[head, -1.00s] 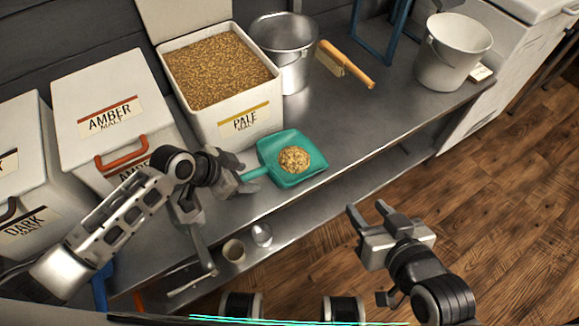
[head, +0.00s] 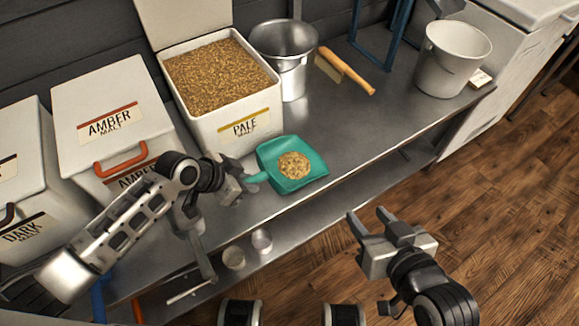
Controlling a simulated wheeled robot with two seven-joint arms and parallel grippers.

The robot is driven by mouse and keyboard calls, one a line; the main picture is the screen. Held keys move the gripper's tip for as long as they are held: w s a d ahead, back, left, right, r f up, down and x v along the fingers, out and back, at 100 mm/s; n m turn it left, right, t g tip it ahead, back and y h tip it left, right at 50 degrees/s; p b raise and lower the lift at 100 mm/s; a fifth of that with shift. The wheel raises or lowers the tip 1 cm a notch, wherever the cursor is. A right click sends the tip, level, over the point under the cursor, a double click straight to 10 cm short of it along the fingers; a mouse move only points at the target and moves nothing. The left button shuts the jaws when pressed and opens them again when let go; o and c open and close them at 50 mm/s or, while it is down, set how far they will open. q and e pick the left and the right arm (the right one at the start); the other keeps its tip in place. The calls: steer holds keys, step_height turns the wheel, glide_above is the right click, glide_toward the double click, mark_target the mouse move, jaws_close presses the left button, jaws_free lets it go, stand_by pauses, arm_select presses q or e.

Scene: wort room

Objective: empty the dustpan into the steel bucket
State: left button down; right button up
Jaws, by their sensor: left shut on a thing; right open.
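The teal dustpan (head: 312,173) is at the front of the steel bench, with a small heap of grain (head: 294,165) on it. My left gripper (head: 248,181) is shut on the dustpan's handle from the left. I cannot tell whether the pan touches the bench or is just above it. The steel bucket (head: 293,78) stands upright behind the pan, right of the pale malt bin, with its mouth open upward. My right gripper (head: 386,229) is open and empty in front of the bench, over the floor.
The open pale malt bin (head: 240,128) stands left of the steel bucket. A wooden-handled brush (head: 347,72) lies right of the bucket. A white bucket (head: 453,58) stands at the bench's right end. The bench top (head: 365,120) between pan and white bucket is clear.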

arm_select(q)
steer(key=shift+r+p, duration=2.55)
steer(key=shift+r, duration=0.35)
steer(key=shift+f, duration=0.1)
